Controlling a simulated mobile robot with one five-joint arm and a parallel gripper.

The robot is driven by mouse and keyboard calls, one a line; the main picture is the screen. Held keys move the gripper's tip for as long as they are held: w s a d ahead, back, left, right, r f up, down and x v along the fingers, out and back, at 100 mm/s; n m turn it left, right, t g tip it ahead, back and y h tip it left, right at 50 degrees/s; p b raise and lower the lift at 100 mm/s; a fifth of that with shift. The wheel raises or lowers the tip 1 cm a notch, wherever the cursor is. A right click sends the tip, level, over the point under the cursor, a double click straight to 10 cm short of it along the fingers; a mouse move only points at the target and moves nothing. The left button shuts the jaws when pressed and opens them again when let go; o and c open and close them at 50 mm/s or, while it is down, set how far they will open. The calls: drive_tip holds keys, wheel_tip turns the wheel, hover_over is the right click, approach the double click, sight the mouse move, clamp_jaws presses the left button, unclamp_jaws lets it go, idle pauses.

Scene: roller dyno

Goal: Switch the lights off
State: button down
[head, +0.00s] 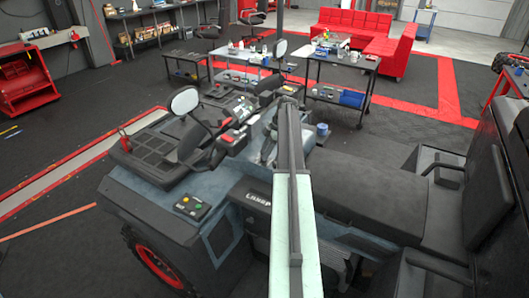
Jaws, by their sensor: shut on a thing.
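A small dark control box (192,207) with green, yellow and red coloured parts sits on the blue-grey bodywork of the vehicle (225,185), left of my arm. Which of its parts works lights is too small to tell. The handlebar area (235,138), with some red parts, lies further back between two mirrors. My pale green and dark arm reaches up the middle of the head view. I cannot make out my gripper's fingers or anything between them; the arm and the dark vehicle parts hide that area.
A long black seat (385,200) lies to the right of my arm. A black-framed table (345,62) with bottles and red sofas (400,50) stand at the back. A red cabinet (25,82) is at the left. Dark floor is open on the left.

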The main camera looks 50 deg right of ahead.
drive_tip(key=m, duration=0.2)
drive_tip(key=m+t+h, duration=0.1)
drive_tip(key=m, duration=0.2)
drive_tip(key=shift+s+a, duration=0.15)
drive_tip(key=shift+a, duration=0.05)
drive_tip(key=m+t+h, duration=0.1)
drive_tip(key=m+h, duration=0.1)
drive_tip(key=m, duration=0.2)
drive_tip(key=shift+a, duration=0.1)
drive_tip(key=m, duration=0.2)
drive_tip(key=m+h, duration=0.1)
drive_tip(key=m, duration=0.1)
drive_tip(key=shift+a+m+h, duration=0.1)
drive_tip(key=shift+m+h, duration=0.2)
drive_tip(key=shift+m, duration=0.1)
drive_tip(key=shift+m+g+h, duration=0.3)
drive_tip(key=shift+m+h, duration=0.4)
drive_tip(key=shift+m, duration=1.2)
